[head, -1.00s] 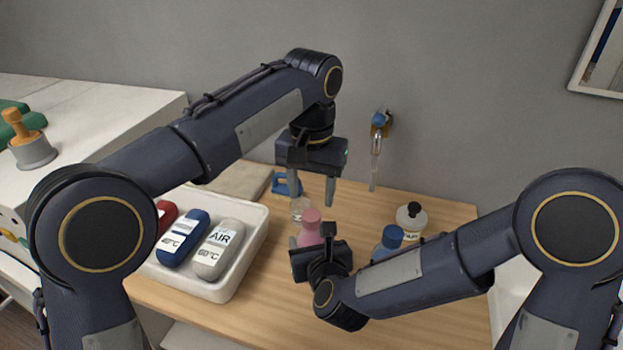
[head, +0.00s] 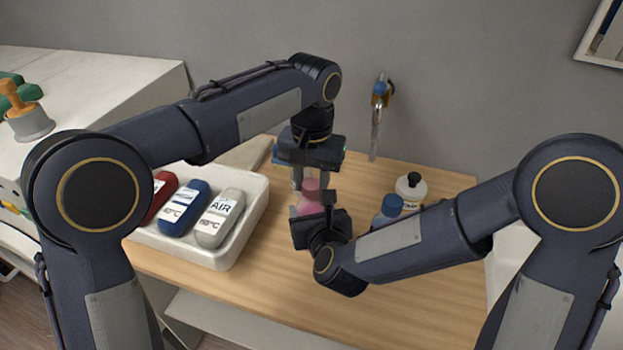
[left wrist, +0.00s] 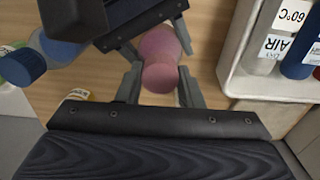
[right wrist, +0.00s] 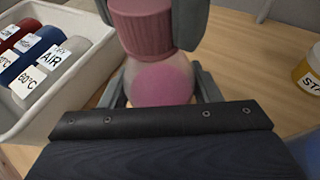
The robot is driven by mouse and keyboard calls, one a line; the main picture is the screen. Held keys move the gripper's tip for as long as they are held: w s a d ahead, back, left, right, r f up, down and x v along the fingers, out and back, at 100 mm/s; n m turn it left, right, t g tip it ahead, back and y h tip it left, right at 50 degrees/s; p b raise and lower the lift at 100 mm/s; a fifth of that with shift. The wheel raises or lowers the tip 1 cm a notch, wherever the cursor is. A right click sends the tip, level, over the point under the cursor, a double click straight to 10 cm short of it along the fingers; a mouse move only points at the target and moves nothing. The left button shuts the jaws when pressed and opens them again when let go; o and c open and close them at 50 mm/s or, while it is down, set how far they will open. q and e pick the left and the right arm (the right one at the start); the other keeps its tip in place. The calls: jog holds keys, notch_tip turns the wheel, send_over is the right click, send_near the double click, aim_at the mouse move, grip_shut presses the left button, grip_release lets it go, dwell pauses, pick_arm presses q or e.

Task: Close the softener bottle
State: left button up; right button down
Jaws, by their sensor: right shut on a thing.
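The softener bottle (head: 307,205) stands upright on the wooden table, with a pink see-through body and a ribbed pink cap (head: 311,184). In the right wrist view the cap (right wrist: 145,32) sits at the top of the bottle body (right wrist: 162,82); whether it is fully seated I cannot tell. My right gripper (head: 313,212) is shut on the bottle body from the front. My left gripper (head: 312,188) points down from above, its fingers on either side of the cap. In the left wrist view its fingers flank the cap (left wrist: 160,77) and look open, with little gap.
A white tray (head: 249,225) with red, blue and grey labelled bottles is at left. A blue-capped bottle (head: 390,207) and a white black-capped bottle (head: 410,187) stand at right. A blue-topped item (head: 379,90) is on the wall. The front table is clear.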

pick_arm(q)
jog(key=c, duration=0.3)
jog(key=o, duration=1.2)
jog(key=shift+c, duration=0.2)
notch_tip(320, 180, up, 12)
pick_arm(e)
jog(key=shift+c, duration=2)
grip_release()
